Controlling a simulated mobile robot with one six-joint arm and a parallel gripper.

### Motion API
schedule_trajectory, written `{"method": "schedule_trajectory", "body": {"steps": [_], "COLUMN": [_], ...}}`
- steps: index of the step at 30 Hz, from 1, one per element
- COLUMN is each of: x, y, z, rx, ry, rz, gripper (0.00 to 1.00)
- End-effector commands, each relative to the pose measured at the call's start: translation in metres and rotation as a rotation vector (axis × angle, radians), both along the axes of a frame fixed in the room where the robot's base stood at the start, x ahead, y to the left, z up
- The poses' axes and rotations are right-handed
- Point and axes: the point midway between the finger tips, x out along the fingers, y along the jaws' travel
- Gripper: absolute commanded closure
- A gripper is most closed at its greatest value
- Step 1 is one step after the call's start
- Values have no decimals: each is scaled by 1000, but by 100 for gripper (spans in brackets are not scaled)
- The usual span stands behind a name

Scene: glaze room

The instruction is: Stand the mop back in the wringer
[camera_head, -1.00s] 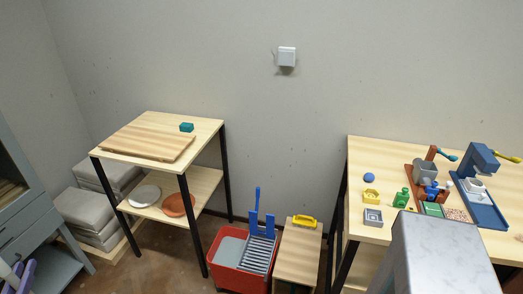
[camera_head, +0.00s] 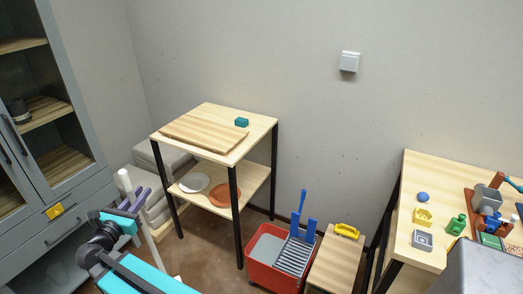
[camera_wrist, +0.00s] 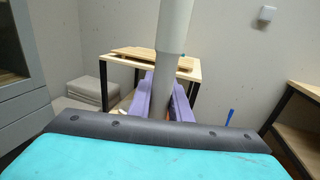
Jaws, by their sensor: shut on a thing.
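The mop shows only as a white pole (camera_head: 150,242) at the lower left of the head view, leaning slightly. My gripper (camera_head: 138,200), with purple fingers, is shut around the pole. In the wrist view the mop pole (camera_wrist: 173,40) rises upright between the two fingers of my gripper (camera_wrist: 172,100). The mop's head is not visible. The wringer (camera_head: 295,254), a grey slatted part with blue uprights and a blue lever, sits in a red bucket (camera_head: 262,274) on the floor. My gripper is well to the left of the wringer, apart from it.
A two-tier wooden table (camera_head: 263,128) with black legs stands between the mop and wringer. A low wooden stand (camera_head: 334,264) adjoins the bucket's right. A grey cabinet (camera_head: 75,130) is at left, and a cluttered worktable (camera_head: 420,170) at right. Brown floor (camera_head: 205,250) is open before the two-tier table.

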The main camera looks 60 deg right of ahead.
Motion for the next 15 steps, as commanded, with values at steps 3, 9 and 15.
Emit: {"method": "schedule_trajectory", "body": {"steps": [3, 9, 15], "x": [-7, -21, -39], "y": [-31, -79, -125], "z": [3, 6, 9], "rx": [-2, -3, -3], "ry": [-1, -1, -1], "rz": [-51, -131, -210], "gripper": [100, 100, 100]}}
